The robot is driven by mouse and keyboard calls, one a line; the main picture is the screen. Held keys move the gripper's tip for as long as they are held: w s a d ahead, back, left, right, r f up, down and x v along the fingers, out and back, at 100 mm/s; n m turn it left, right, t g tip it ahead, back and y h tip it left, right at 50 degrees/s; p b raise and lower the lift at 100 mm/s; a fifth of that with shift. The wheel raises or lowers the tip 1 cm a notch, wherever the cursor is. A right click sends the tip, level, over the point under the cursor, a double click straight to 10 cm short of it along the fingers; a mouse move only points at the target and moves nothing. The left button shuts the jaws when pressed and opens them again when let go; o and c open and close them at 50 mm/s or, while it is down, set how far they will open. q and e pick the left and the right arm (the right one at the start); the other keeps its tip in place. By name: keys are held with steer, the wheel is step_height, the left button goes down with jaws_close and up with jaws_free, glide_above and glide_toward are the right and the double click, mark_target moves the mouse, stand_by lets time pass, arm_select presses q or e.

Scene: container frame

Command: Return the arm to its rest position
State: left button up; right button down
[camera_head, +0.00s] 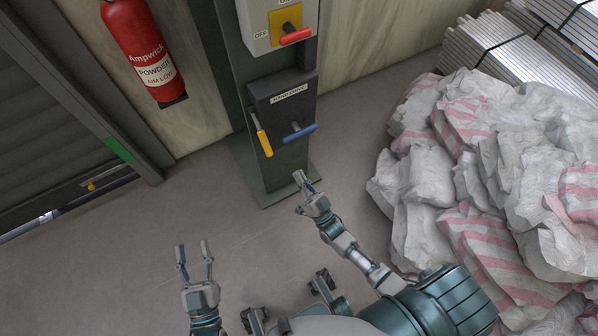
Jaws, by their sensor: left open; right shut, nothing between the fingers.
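My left gripper (194,264) is at the lower left, with its two fingers spread apart and nothing between them. It points up the picture over bare floor. My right gripper (301,180) is near the middle, in front of the foot of the control post. Its fingers are together and hold nothing. My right arm (352,249) reaches up and left from my shoulder at the lower right. The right gripper appears below the blue handle (299,133) in the picture, apart from it.
The post carries a dark hand drive box (282,103) with a yellow lever (262,137), and a grey switch box with a red handle (295,36). A red fire extinguisher (143,50) hangs on the wall. White sacks (422,175) are piled at right. Floor at left is clear.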

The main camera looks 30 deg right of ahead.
arm_select(q)
steer(key=shift+a, duration=0.1)
arm_select(e)
steer(key=shift+a, duration=0.15)
